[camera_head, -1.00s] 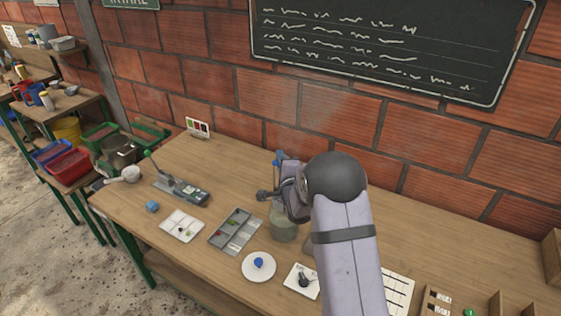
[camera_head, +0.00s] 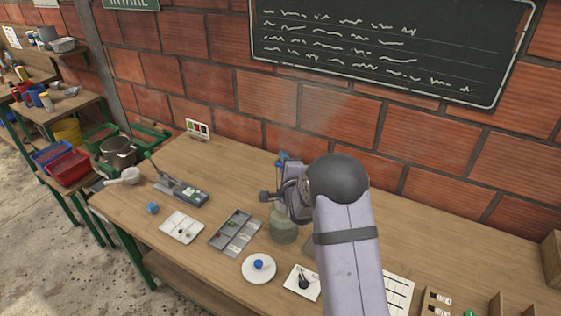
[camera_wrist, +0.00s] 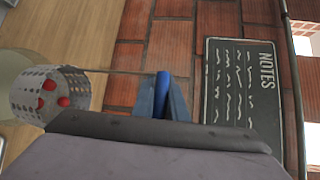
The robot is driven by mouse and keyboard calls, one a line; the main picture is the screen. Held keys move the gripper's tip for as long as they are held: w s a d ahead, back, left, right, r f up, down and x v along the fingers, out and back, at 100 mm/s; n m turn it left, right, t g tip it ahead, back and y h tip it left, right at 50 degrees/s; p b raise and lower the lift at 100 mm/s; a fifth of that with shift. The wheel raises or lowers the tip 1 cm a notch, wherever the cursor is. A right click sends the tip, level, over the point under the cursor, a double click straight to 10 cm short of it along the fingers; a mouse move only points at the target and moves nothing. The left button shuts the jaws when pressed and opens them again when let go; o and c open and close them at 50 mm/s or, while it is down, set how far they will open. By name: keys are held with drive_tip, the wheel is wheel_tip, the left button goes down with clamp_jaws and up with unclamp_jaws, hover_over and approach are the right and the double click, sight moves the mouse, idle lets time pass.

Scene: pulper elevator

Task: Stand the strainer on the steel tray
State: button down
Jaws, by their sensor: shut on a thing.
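The strainer (camera_wrist: 50,92) is a perforated metal basket with red cherries showing in it, at the left of the wrist view. A thin rod runs from it to a blue handle (camera_wrist: 162,95). My gripper (camera_wrist: 163,108) is shut on this handle; the handle top also shows in the head view (camera_head: 282,157). In the head view my gripper (camera_head: 282,188) is over the bench near a greenish jar (camera_head: 284,228), and hides the basket. A grey compartment tray (camera_head: 216,242) lies left of the jar. A grey surface (camera_head: 310,244), mostly hidden by my arm, may be the steel tray; I cannot tell.
A white tray (camera_head: 176,232), a white plate (camera_head: 258,276) with a blue item and a white scale-like square (camera_head: 293,289) with a black item lie on the bench (camera_head: 215,170). The brick wall (camera_head: 300,110) stands behind. The bench's back left is mostly clear.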

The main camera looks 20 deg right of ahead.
drive_tip(key=s+d+m+h+p, duration=0.15)
drive_tip(key=s+d, duration=0.25)
drive_tip(key=d, duration=0.4)
drive_tip(key=s+d+m+h, duration=0.1)
drive_tip(key=s+d+h, duration=0.15)
drive_tip(key=d, duration=0.65)
drive_tip(key=s+a+n+y, duration=0.2)
drive_tip(key=s+a+y, duration=0.1)
drive_tip(key=a, duration=0.3)
drive_tip(key=shift+a+n+y, duration=0.35)
drive_tip(key=shift+y, duration=0.25)
drive_tip(key=shift+s+f+b, duration=0.1)
drive_tip(key=shift+f+b, duration=0.05)
drive_tip(key=shift+b, duration=0.15)
wheel_tip(320, 180, down, 14)
drive_tip(key=b, duration=1.1)
drive_tip(key=shift+f, duration=0.15)
